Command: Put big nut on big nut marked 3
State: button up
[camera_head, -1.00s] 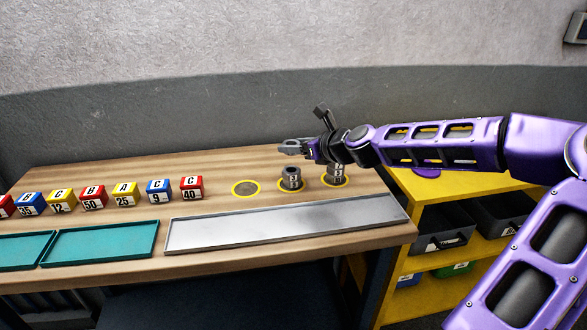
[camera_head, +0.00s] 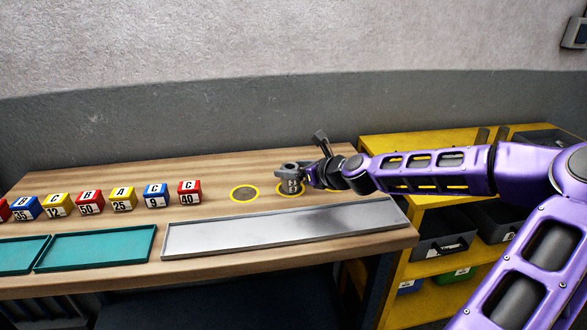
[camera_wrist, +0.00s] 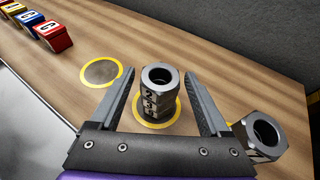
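A grey steel stack of nuts (camera_wrist: 157,92) stands upright on the middle yellow-ringed spot (camera_wrist: 153,123). Its top nut (camera_wrist: 160,76) has an open hole, and digits that look like 2 and 3 show below it. In the head view the stack (camera_head: 291,187) is partly covered by my gripper (camera_head: 287,169). In the wrist view my gripper (camera_wrist: 161,76) is open, one finger on each side of the stack, with gaps to both. Another big nut (camera_wrist: 262,134) is right of my right finger; in the head view my arm hides it.
An empty yellow-ringed spot (camera_head: 245,193) lies left of the stack. A grey metal tray (camera_head: 280,230) runs along the front. Numbered blocks (camera_head: 190,192) and a teal tray (camera_head: 98,248) are at the left. A yellow shelf (camera_head: 425,202) stands right of the bench.

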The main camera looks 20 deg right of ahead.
jog(key=shift+r, duration=0.1)
jog(key=shift+s+d+r, duration=0.1)
jog(key=shift+r, duration=0.05)
jog(key=p+v, duration=0.3)
jog(key=v, duration=0.8)
jog(key=shift+s+r, duration=0.1)
jog(key=shift+s, duration=0.25)
